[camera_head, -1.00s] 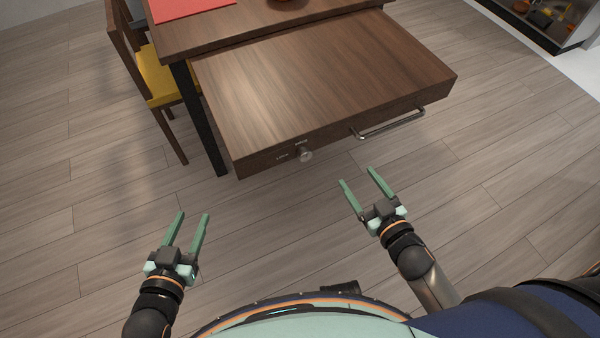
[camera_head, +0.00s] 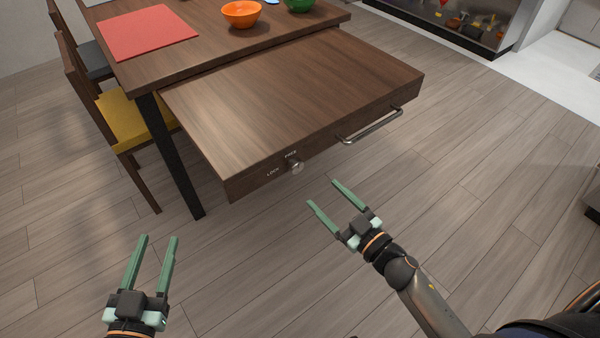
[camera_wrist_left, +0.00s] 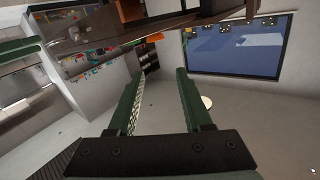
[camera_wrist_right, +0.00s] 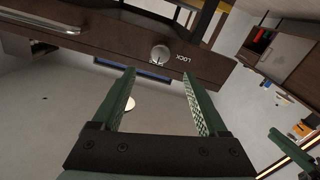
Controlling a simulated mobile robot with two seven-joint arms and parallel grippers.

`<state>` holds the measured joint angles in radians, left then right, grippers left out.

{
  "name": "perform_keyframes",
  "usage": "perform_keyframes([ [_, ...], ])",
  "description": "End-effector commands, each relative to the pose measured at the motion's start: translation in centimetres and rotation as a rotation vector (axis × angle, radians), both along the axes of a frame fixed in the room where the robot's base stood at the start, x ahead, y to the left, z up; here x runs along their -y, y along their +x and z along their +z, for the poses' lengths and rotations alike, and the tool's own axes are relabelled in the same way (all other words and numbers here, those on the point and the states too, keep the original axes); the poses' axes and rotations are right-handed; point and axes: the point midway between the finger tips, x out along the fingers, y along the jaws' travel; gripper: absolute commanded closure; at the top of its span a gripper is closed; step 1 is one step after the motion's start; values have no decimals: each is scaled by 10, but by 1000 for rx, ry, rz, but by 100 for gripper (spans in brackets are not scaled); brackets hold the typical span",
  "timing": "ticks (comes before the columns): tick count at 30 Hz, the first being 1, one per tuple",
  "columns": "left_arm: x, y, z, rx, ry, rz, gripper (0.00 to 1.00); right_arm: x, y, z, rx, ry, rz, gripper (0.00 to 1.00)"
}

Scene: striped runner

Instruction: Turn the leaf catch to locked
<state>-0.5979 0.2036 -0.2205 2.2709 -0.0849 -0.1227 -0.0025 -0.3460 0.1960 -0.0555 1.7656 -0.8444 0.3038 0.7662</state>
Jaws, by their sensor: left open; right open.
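The leaf catch is a small round metal knob (camera_head: 296,167) on the front edge of the pulled-out wooden leaf (camera_head: 300,95). A LOCK label is to its left and another label, which looks like FREE, is just above it. In the right wrist view the knob (camera_wrist_right: 160,55) shows ahead, between and beyond the fingertips, with LOCK beside it. My right gripper (camera_head: 331,194) is open and empty, below and to the right of the knob, apart from it. My left gripper (camera_head: 160,238) is open and empty, lower left, well away from the leaf.
A metal bar handle (camera_head: 372,126) sits on the leaf front, right of the knob. The table holds a red mat (camera_head: 147,32), an orange bowl (camera_head: 242,14) and a green bowl (camera_head: 299,4). A yellow-seated chair (camera_head: 122,118) stands left. The floor before the leaf is clear.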

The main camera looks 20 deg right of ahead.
Motion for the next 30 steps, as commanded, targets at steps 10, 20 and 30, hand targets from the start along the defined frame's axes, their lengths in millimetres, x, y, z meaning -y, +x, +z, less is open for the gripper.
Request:
perform_keyframes([
  [10,2,1,46,193,0,-23,50,-23,63,0,3,0,0,24],
  [20,5,-4,77,319,-1,-41,50,-34,94,0,1,1,-1,24],
  [30,5,-4,79,329,-1,-42,50,-35,96,0,-1,1,-1,25],
])
